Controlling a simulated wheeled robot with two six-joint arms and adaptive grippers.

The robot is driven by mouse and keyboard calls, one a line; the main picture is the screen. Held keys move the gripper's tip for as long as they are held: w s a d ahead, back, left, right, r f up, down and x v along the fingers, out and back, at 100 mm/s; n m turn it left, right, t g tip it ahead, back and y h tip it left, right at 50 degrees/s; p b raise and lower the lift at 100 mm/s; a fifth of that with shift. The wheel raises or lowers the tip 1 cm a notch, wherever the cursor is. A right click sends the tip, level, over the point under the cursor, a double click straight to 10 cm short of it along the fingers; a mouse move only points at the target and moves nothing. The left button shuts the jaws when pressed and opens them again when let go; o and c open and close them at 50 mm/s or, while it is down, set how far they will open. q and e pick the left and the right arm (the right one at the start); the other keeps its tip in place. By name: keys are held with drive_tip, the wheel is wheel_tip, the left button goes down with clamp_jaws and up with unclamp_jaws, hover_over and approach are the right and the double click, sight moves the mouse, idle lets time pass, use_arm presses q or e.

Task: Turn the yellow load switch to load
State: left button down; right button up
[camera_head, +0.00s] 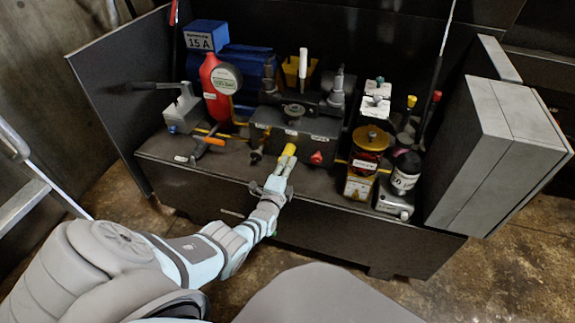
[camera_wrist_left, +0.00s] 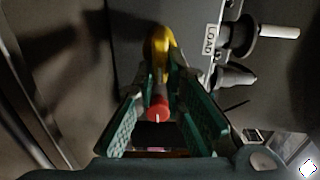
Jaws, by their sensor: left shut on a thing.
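The yellow load switch (camera_head: 289,150) is on the front face of the dark grey control block (camera_head: 330,128). My left gripper (camera_head: 279,170) reaches in from the front and is shut on the switch. Its green-padded fingers (camera_wrist_left: 160,98) stand either side of the handle in the wrist view, hiding part of it. The fingers are apart by about the handle's width. My right gripper is not in view.
A red knob (camera_head: 316,158) is just right of the switch; red (camera_wrist_left: 158,108) also shows between the fingers. A red bottle with a gauge (camera_head: 228,78) and an orange-handled valve (camera_head: 213,141) stand left. An amber filter jar (camera_head: 367,150) stands right. A grey panel (camera_head: 490,140) bounds the right side.

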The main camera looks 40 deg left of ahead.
use_arm(q)
drive_tip(key=shift+f+m, duration=0.1)
drive_tip(key=shift+m, duration=0.2)
drive_tip(key=c, duration=1.7)
unclamp_jaws()
drive_tip(key=shift+o, duration=0.2)
drive_tip(key=shift+s, duration=0.1)
drive_tip(key=v, duration=1.2)
